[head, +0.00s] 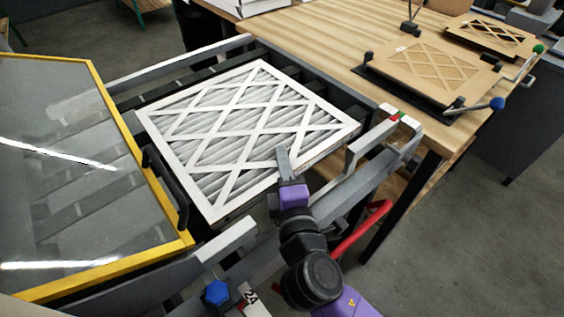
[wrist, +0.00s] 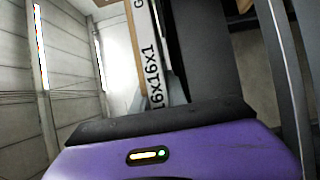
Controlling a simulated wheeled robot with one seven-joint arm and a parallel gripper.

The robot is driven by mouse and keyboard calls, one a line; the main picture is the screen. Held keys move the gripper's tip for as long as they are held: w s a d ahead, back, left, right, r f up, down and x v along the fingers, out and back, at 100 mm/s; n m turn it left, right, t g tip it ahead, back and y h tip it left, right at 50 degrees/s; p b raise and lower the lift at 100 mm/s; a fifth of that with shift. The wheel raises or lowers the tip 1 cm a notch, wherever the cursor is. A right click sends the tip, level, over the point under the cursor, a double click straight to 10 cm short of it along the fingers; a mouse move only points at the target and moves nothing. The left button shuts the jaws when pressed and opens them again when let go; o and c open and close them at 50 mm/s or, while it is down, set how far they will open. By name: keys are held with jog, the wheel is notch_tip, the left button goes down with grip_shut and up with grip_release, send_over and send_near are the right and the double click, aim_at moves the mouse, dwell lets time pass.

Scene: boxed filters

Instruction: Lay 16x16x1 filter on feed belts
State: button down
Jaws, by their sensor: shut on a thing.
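The white-framed pleated filter (head: 245,128) with a diamond lattice lies roughly flat over the feed belts (head: 340,92). My gripper (head: 286,165) is at its near right edge, shut on that edge. In the wrist view the filter's edge (wrist: 152,62) shows the print "16x16x1" close beyond the purple gripper body. The fingertips are mostly hidden there. I cannot tell whether the filter's underside touches the belts or is held slightly above them.
A yellow-framed clear guard (head: 95,180) with a black handle stands to the left. Grey side rails (head: 350,190) flank the belts. A wooden table (head: 330,45) behind holds brown lattice frames (head: 430,68) in clamp fixtures. A red bar (head: 362,228) is near my arm.

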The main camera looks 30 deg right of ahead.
jog(key=shift+f, duration=0.15)
jog(key=shift+f+b, duration=0.45)
jog(key=shift+b, duration=0.05)
jog(key=shift+f, duration=0.1)
jog(key=c, duration=1.6)
grip_release()
jog(key=shift+f, duration=0.1)
jog(key=shift+r+p, duration=0.8)
jog(key=shift+r, duration=0.05)
jog(key=b+v, duration=0.4)
jog(key=v, duration=0.8)
jog(key=shift+s+f, duration=0.1)
